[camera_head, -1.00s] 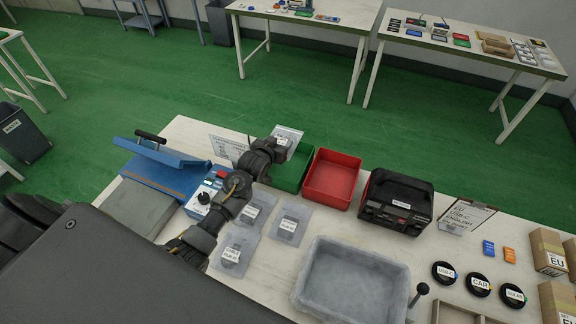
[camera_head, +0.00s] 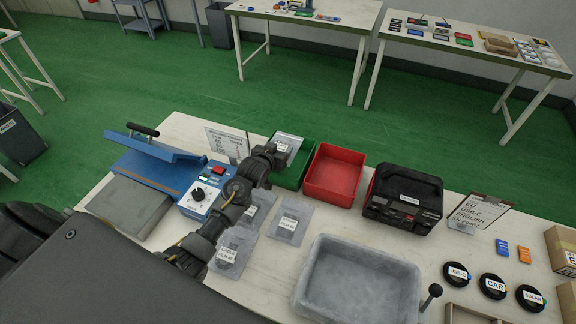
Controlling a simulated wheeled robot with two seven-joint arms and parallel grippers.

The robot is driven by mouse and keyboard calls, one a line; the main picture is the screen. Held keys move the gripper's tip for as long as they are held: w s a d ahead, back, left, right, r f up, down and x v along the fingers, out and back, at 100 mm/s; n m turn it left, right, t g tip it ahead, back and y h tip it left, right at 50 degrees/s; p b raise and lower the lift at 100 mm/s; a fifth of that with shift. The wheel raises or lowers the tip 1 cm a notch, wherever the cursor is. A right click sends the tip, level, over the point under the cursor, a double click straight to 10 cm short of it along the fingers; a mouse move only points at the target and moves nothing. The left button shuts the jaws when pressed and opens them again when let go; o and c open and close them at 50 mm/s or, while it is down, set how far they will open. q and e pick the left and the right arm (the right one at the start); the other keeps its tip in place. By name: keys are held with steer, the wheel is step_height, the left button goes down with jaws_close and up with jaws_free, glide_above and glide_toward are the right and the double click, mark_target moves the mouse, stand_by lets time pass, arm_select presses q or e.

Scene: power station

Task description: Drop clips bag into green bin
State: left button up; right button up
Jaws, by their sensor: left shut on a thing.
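My left gripper (camera_head: 281,148) is shut on a clear clips bag (camera_head: 290,139) with a white label. It holds the bag over the green bin (camera_head: 308,160), at the back of the workbench. The bag and gripper hide much of the bin's inside. Several similar labelled bags, such as one bag (camera_head: 290,225) and another bag (camera_head: 230,252), lie on the bench in front of the bin. My right gripper is not in view.
A red bin (camera_head: 334,173) stands right of the green one, then a black case (camera_head: 403,198). A grey tray (camera_head: 358,280) is in front. A blue sealing machine (camera_head: 155,160) and a printed sign (camera_head: 226,143) are at the left. Clear bench shows between the red bin and tray.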

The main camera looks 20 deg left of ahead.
arm_select(q)
steer(key=o, duration=1.1)
steer(key=shift+o, duration=0.2)
steer(key=b+v, duration=0.1)
steer(key=v, duration=0.9)
steer(key=shift+s+r, duration=0.15)
steer(key=shift+s, duration=0.25)
